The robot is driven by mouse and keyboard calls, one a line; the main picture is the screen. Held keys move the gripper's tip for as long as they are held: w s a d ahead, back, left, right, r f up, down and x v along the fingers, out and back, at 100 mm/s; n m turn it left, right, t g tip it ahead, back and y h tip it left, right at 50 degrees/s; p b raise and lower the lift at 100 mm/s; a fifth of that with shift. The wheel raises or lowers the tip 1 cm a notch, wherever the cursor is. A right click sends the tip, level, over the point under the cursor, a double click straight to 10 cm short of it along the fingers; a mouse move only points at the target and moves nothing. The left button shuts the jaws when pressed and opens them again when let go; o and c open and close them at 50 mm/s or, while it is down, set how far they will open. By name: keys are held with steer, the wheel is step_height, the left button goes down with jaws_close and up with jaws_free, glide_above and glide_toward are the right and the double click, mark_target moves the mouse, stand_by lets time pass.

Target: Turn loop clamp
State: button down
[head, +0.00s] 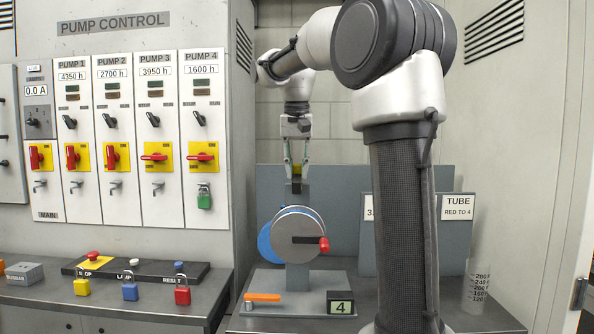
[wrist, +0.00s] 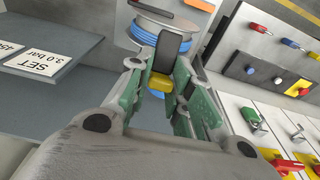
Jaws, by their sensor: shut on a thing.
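An orange lever (head: 263,297) lies flat on a small post at the front left of the pump stand's base (head: 300,279); no part is labelled as the loop clamp. Above the base stands a round grey drum (head: 290,222) with blue tube around it and a red-knobbed crank (head: 323,244) on its face. The drum also shows at the top of the wrist view (wrist: 175,25). My gripper (head: 297,166) is above the drum, pointing down, shut on a yellow and black piece (wrist: 171,50). The black end of this piece points toward the drum; I cannot tell if they touch.
A "4" display (head: 341,303) sits at the base's front right. A TUBE "RED TO 4" card (head: 458,207) and a measuring cylinder (head: 477,286) are at right. A bench with colored padlocks (head: 130,291) and the pump control panel (head: 125,140) are at left.

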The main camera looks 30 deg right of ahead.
mark_target(297, 177)
steer(key=c, duration=1.6)
jaws_free()
steer(key=shift+s+a, duration=0.15)
steer(key=shift+s, duration=0.1)
steer(key=o, duration=0.4)
steer(key=shift+w+f, duration=0.1)
steer(key=shift+w, duration=0.1)
steer(key=shift+c, duration=0.2)
steer(key=shift+s, duration=0.1)
steer(key=shift+r, duration=0.25)
steer(key=shift+s+r, duration=0.1)
steer(key=shift+r, duration=0.7)
step_height(297, 177, up, 6)
steer(key=shift+s+a, duration=0.35)
steer(key=shift+s, duration=0.1)
steer(key=shift+f, duration=0.1)
